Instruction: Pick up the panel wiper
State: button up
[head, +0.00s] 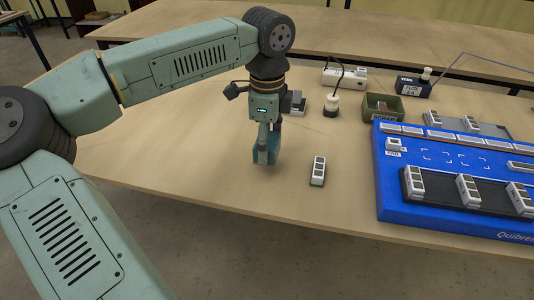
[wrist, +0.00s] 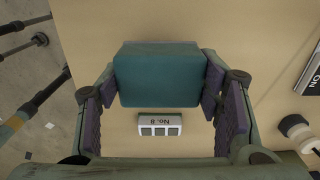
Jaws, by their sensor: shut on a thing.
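The panel wiper, a teal block (wrist: 160,74), sits between the two purple-padded fingers of my gripper (wrist: 161,92) in the wrist view. The finger pads press on its left and right ends. In the head view my gripper (head: 266,143) points straight down over the left part of the table, with the teal wiper (head: 262,157) at its tips, partly covered by the fingers. I cannot tell whether its underside touches the table or is slightly above it.
A white switch module (head: 318,170) lies on the table just right of my gripper. A blue panel board (head: 400,205) with several modules fills the right. Behind stand a white-based bulb (head: 331,104), a green bin (head: 382,108) and a dark blue fuse box (head: 412,87). The table's front left is clear.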

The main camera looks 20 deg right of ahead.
jog(key=s+r+b, duration=0.1)
jog(key=s+b, duration=0.2)
jog(key=s, duration=1.3)
jog(key=shift+a+r+b, duration=0.15)
jog(key=shift+a+b, duration=0.2)
jog(key=shift+a, duration=0.1)
jog(key=o, duration=0.6)
jog(key=c, duration=0.4)
jog(key=shift+c, duration=0.2)
